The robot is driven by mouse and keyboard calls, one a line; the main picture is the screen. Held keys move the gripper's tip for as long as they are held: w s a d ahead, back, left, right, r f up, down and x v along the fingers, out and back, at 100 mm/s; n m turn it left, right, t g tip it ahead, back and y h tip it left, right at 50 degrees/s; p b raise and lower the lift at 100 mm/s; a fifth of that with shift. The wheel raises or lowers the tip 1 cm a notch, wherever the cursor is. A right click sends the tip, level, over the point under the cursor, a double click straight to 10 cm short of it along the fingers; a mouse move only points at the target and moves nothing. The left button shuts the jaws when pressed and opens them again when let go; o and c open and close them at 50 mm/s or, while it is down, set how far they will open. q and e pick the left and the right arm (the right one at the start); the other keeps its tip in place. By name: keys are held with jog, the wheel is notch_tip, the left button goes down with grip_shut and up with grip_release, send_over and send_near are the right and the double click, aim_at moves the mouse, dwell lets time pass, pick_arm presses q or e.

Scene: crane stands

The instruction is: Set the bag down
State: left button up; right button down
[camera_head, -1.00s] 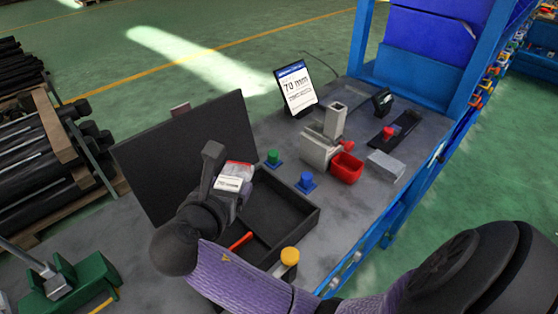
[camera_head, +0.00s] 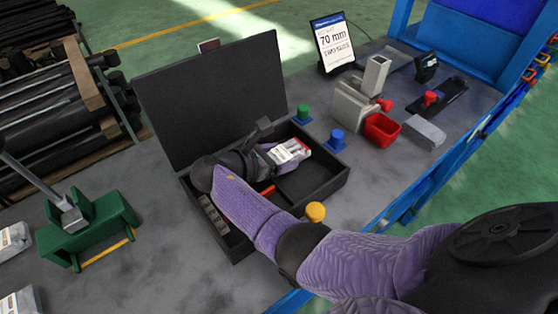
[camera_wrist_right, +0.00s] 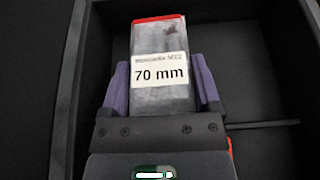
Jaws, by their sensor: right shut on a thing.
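The bag (camera_head: 290,151) is a clear packet with a red top edge and a white label; in the right wrist view the bag (camera_wrist_right: 163,100) reads "70 mm". My right gripper (camera_head: 262,158) is shut on it, with one finger on each side in the wrist view (camera_wrist_right: 160,92). Gripper and bag are over the open black case (camera_head: 325,187), inside its outline. I cannot tell whether the bag touches the case floor. A red-handled item (camera_head: 266,191) lies in the case, partly hidden by my arm. My left gripper is not in view.
The case lid (camera_head: 210,95) stands open behind. A sign (camera_head: 333,42) reads "70 mm". A green fixture (camera_head: 88,230) is at left.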

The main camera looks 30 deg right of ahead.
grip_release()
jog(key=shift+f, duration=0.1)
jog(key=shift+r+p, duration=0.2)
jog(key=shift+p, duration=0.1)
jog(key=p+v, duration=0.1)
jog(key=v, duration=1.1)
jog(key=shift+f, duration=0.1)
